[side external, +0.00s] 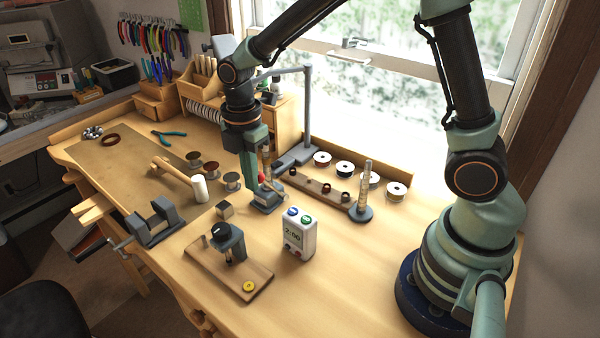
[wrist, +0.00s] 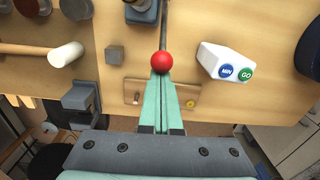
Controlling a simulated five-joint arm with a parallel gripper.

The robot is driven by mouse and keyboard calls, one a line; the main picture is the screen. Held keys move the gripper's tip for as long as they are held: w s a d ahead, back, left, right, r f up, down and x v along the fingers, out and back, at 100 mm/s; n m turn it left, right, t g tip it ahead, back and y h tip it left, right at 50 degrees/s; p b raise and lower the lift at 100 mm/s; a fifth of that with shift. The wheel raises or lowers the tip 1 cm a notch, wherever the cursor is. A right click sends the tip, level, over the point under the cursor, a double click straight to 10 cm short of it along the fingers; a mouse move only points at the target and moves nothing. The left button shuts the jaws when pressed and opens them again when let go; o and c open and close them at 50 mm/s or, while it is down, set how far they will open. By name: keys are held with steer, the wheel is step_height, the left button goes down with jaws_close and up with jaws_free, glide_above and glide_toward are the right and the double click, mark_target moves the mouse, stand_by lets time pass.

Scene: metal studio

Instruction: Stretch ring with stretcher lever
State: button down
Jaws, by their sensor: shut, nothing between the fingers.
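The ring stretcher (side external: 265,201) is a grey-blue metal base on the bench with a tapered post (side external: 267,160) above it; part of the base also shows at the top of the wrist view (wrist: 143,12). Its lever (wrist: 165,28) is a thin dark rod ending in a red ball knob (wrist: 162,62). My gripper (side external: 250,180) is shut and empty, pointing down beside the stretcher. In the wrist view its closed fingertips (wrist: 161,77) lie right at the red knob; I cannot tell whether they touch it. I cannot make out a ring on the post.
A white timer (side external: 300,236) stands in front right of the stretcher. A clamp on a wooden board (side external: 228,272), a small block (side external: 225,210) and a mallet (side external: 178,179) lie nearby. Behind are a strip with rings (side external: 312,185), an upright mandrel (side external: 363,192) and spools. The front right bench is clear.

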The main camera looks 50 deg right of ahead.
steer(key=shift+d+r, duration=0.2)
steer(key=shift+d, duration=0.15)
step_height(320, 180, up, 8)
steer(key=a, duration=0.1)
steer(key=s+d+r+m+t, duration=0.2)
steer(key=s+d+m+t, duration=0.1)
steer(key=m, duration=0.6)
steer(key=s+d+r+m+t, duration=0.2)
steer(key=s+d+r+m, duration=0.1)
steer(key=s+d+m, duration=0.2)
steer(key=s+m, duration=0.2)
steer(key=m, duration=0.2)
steer(key=shift+s+t, duration=0.35)
steer(key=shift+t, duration=0.05)
